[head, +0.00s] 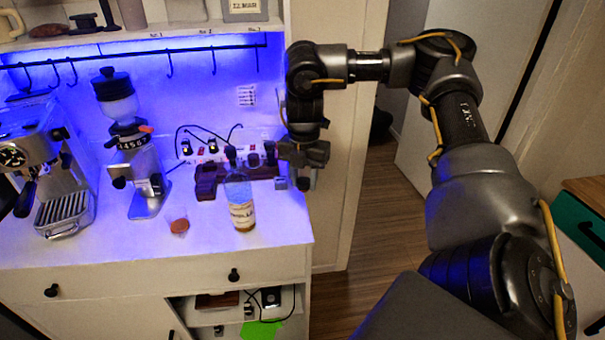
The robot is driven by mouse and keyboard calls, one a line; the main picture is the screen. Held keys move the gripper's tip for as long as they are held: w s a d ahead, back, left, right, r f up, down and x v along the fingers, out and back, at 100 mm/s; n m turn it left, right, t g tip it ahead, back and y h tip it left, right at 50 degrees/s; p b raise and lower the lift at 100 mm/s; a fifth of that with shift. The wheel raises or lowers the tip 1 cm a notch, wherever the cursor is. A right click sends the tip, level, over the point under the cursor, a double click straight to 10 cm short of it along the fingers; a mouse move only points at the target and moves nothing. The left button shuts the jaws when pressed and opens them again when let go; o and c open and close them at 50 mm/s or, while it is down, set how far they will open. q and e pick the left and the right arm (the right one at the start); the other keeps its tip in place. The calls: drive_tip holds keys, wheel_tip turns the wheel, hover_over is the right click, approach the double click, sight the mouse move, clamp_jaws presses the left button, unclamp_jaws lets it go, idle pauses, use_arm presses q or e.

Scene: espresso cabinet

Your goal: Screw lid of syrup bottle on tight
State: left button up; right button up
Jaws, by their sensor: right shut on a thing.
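The syrup bottle (241,205) stands upright near the front right of the white cabinet top. It is clear glass with a pale label and amber liquid low inside. Its narrow top (231,155) looks dark; I cannot tell whether that is a lid or how it sits. My right gripper (304,178) points down at the counter's right edge, to the right of the bottle and apart from it. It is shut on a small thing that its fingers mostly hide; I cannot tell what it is. My left gripper is not in view.
A small glass (178,220) with brown contents stands left of the bottle. A dark tamping stand (207,181) is behind it. The grinder (135,165) and espresso machine (48,165) stand further left. A hook rail (130,53) runs above. The counter's front strip is clear.

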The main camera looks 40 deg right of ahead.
drive_tip(key=a+r+m, duration=0.2)
drive_tip(key=a+m, duration=0.7)
drive_tip(key=a, duration=0.1)
drive_tip(key=a+r+m, duration=0.2)
drive_tip(key=a+m, duration=0.8)
drive_tip(key=shift+w+a+r, duration=0.2)
drive_tip(key=shift+w+a, duration=0.1)
drive_tip(key=shift+a, duration=0.1)
